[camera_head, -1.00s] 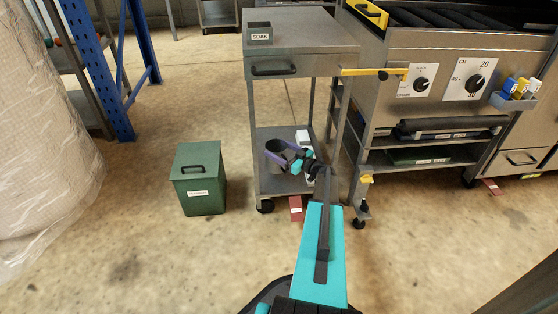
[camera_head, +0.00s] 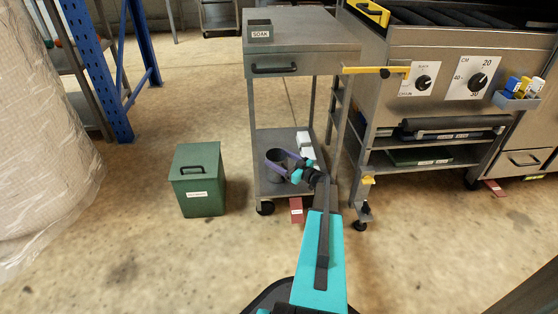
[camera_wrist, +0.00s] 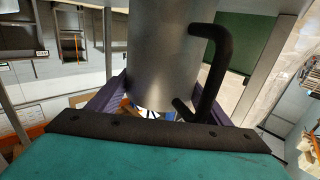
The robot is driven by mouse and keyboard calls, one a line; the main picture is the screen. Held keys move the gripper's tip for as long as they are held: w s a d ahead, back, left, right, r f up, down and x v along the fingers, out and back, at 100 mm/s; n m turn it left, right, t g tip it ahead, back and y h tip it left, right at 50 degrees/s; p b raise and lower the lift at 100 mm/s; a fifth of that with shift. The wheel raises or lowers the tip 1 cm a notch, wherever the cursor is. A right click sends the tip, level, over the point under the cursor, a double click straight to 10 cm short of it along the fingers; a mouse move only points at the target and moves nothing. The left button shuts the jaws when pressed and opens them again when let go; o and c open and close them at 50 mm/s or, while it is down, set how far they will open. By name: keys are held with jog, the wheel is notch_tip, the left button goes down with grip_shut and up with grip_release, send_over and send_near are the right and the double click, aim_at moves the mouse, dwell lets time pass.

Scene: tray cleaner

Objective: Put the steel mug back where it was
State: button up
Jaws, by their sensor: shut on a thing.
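The steel mug (camera_head: 274,170) is a grey cylinder at the lower shelf of the steel cart, upright or nearly so. In the wrist view the mug (camera_wrist: 160,50) fills the upper middle, with its black handle on the right side. My gripper (camera_head: 279,164) reaches in from the front right with its purple fingers on either side of the mug and is shut on it. The lower shelf (camera_head: 264,188) shows around the mug. I cannot tell whether the mug's base touches the shelf. My gripper hides part of the mug's right side.
White boxes (camera_head: 304,143) stand on the lower shelf just right of the mug. The cart's top (camera_head: 310,32) holds a small bin labelled SOAK (camera_head: 260,29). A green lidded box (camera_head: 198,180) stands on the floor left of the cart. A red object (camera_head: 296,210) lies below the shelf's front edge.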

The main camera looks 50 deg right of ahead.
jog(key=shift+f, duration=0.1)
jog(key=o, duration=1.8)
jog(key=shift+o, duration=0.2)
jog(key=shift+s+r, duration=0.2)
jog(key=shift+s, duration=0.15)
jog(key=s+p, duration=0.4)
jog(key=s, duration=0.7)
jog(key=shift+s+d, duration=0.15)
jog(key=shift+d, duration=0.3)
jog(key=shift+d+f, duration=0.1)
jog(key=shift+s, duration=0.1)
